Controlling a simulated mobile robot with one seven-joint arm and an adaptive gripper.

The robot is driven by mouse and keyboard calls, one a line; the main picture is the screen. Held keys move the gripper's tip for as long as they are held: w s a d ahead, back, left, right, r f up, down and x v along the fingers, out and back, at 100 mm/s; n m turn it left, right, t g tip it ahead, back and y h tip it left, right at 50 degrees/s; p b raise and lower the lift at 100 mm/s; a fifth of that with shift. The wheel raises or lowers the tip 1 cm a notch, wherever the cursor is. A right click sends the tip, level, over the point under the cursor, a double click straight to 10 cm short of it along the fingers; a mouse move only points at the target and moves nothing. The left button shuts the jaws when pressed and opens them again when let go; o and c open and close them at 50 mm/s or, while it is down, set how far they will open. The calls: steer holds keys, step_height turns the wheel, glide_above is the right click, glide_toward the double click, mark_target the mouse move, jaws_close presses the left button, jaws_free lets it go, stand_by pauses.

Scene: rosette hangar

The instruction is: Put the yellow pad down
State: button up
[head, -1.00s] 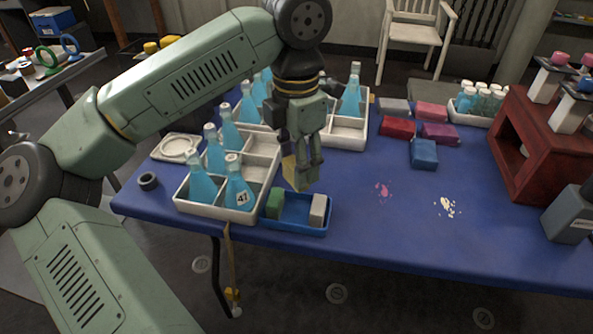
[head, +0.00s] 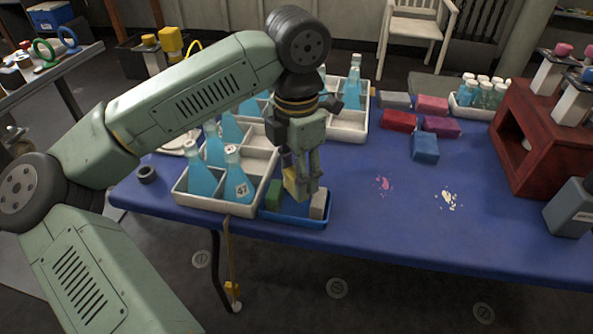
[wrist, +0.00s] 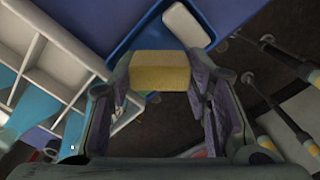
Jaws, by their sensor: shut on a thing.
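My gripper (head: 300,186) is shut on the yellow pad (head: 291,184), a small block held above the blue tray (head: 290,219) at the table's front edge. In the wrist view the pad (wrist: 161,71) sits between the two fingers, with the blue tray (wrist: 128,38) behind it. A green pad (head: 274,195) stands in the tray's left end and a pale grey pad (head: 318,204) in its right end. The pale pad also shows in the wrist view (wrist: 188,24). Whether the yellow pad touches the tray floor is hard to tell.
A white divided crate (head: 213,205) with blue flasks stands just left of the tray. Another crate (head: 347,131) is behind my gripper. Several coloured blocks (head: 425,148) lie to the back right, near a red wooden stand (head: 520,150). The blue tabletop (head: 390,235) right of the tray is mostly clear.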

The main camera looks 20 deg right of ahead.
steer(key=o, duration=1.2)
steer(key=shift+r, duration=0.1)
steer(key=shift+r+p, duration=0.3)
steer(key=shift+p, duration=0.1)
step_height(320, 180, up, 12)
steer(key=shift+r, duration=0.25)
